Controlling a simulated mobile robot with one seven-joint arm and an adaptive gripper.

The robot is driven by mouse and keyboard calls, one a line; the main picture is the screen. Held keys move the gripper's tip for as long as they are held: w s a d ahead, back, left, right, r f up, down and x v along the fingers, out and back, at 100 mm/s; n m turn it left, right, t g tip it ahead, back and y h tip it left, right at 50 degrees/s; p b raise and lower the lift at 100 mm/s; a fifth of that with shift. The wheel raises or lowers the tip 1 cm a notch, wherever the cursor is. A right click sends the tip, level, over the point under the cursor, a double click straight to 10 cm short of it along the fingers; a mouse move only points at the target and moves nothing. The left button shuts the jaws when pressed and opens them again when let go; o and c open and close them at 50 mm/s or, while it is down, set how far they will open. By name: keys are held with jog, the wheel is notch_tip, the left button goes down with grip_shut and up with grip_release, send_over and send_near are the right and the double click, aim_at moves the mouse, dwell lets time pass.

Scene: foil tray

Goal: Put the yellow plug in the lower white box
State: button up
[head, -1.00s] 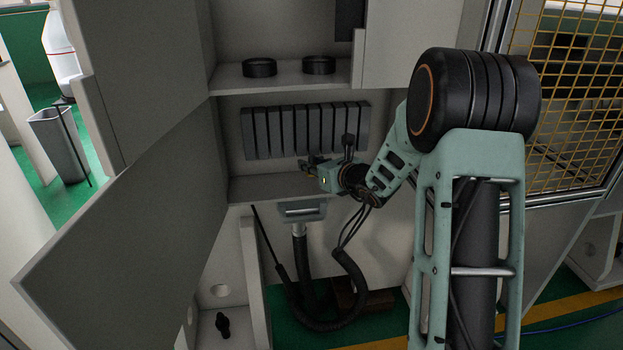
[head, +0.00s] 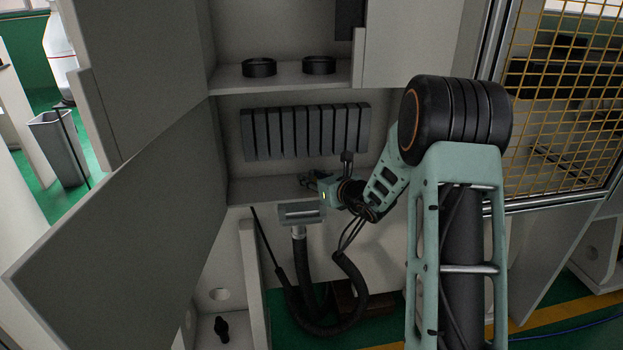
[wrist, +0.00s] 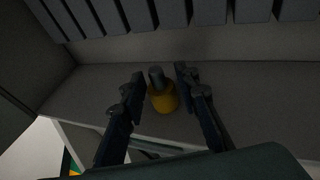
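The yellow plug (wrist: 163,100), a short yellow body with a dark grey top, shows in the wrist view. It appears upright, over or on the grey shelf floor, between my fingers. In the head view I cannot make it out. My gripper (wrist: 160,78) is open, one finger on each side of the plug, with a visible gap at the left finger. In the head view my gripper (head: 309,181) is low inside the lower white box (head: 262,190), the open cabinet compartment with a row of dark fins at its back.
Dark vertical fins (head: 305,131) line the compartment's back wall. Two black rings (head: 259,67) stand on the shelf above. An open grey door (head: 125,220) flanks the left side. A pale nozzle with a dark hose (head: 299,213) hangs just below the shelf edge.

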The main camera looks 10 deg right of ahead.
jog(key=shift+o, duration=0.5)
jog(key=shift+r, duration=0.25)
jog(key=p+v, duration=0.1)
jog(key=v, duration=1.1)
jog(key=shift+p, duration=0.35)
